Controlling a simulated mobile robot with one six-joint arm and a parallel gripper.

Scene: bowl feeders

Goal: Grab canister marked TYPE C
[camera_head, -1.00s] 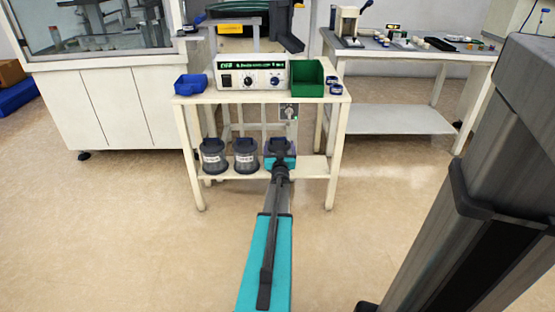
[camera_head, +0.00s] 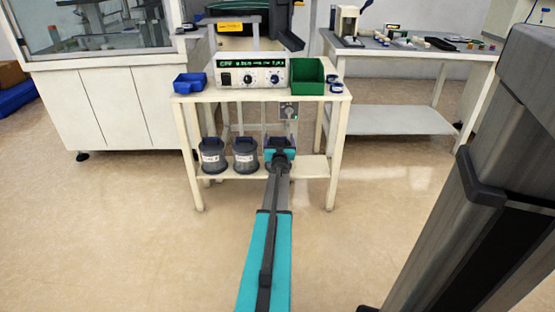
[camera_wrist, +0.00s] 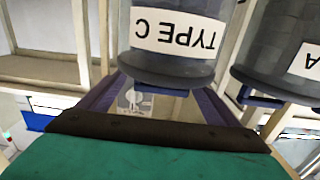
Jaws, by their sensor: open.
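The TYPE C canister (camera_wrist: 178,30) is a grey cylinder with a white label and dark lid, upside down in the wrist view. It is straight ahead of my gripper (camera_wrist: 158,92), whose two dark fingers are apart and reach towards the lid end. I cannot tell whether they touch it. In the head view my gripper (camera_head: 279,152) is at the right part of the lower shelf and hides most of this canister. A neighbouring canister (camera_wrist: 283,45), its label ending in A, stands close by on the right in the wrist view.
Two grey canisters (camera_head: 213,156) and (camera_head: 245,155) stand left of my gripper on the lower shelf (camera_head: 224,176). The upper shelf holds a blue bin (camera_head: 190,83), a control box (camera_head: 252,73) and a green bin (camera_head: 307,80). Table legs flank the shelf.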

